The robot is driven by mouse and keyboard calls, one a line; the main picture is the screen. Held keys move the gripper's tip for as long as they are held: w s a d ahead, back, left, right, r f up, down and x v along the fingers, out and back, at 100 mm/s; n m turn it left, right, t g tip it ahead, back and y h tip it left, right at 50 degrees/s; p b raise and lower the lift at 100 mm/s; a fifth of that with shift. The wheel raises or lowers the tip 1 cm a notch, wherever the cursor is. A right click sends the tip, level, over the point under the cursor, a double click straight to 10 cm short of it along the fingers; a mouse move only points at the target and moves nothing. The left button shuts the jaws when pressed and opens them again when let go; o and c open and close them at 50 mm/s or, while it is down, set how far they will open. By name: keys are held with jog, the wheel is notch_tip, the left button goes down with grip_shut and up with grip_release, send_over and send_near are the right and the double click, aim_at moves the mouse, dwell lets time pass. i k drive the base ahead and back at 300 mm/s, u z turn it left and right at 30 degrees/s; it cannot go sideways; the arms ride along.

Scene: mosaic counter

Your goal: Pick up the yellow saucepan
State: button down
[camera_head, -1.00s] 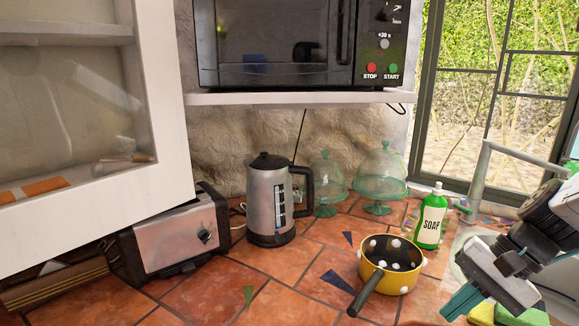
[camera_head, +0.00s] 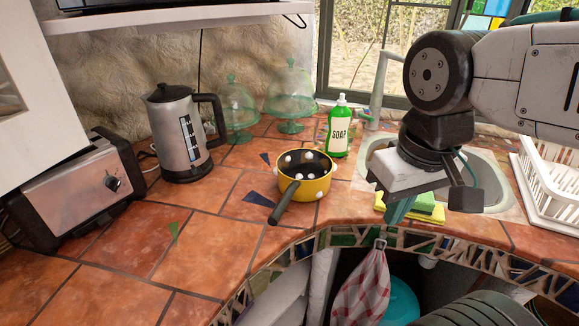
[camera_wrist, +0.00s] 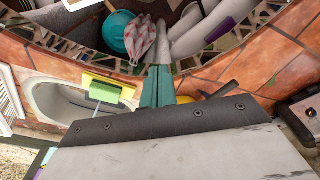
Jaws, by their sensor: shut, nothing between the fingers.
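The yellow saucepan (camera_head: 316,187) with white dots stands upright on the tiled counter, its dark handle angled toward the lower left of the head view. It looks empty inside. My gripper (camera_head: 398,212) hangs to the right of the saucepan, apart from it, near the sponges and the counter's front edge. Its green fingers are together with nothing between them. In the wrist view the shut fingers (camera_wrist: 157,88) point up the picture. A small yellow part of the saucepan (camera_wrist: 184,99) shows beside them, mostly hidden by my gripper.
A green soap bottle (camera_head: 340,132) stands right behind the saucepan. A kettle (camera_head: 179,140), toaster (camera_head: 82,190) and glass domes (camera_head: 291,90) are farther left and back. Sponges (camera_head: 427,206), a sink (camera_head: 487,180) and a dish rack (camera_head: 548,175) lie right.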

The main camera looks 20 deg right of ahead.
aim_at(303, 175)
jog(key=z, duration=0.2)
jog(key=k, duration=1.05)
jog(key=u, duration=1.1)
jog(key=i, duration=0.55)
jog(key=u, duration=0.05)
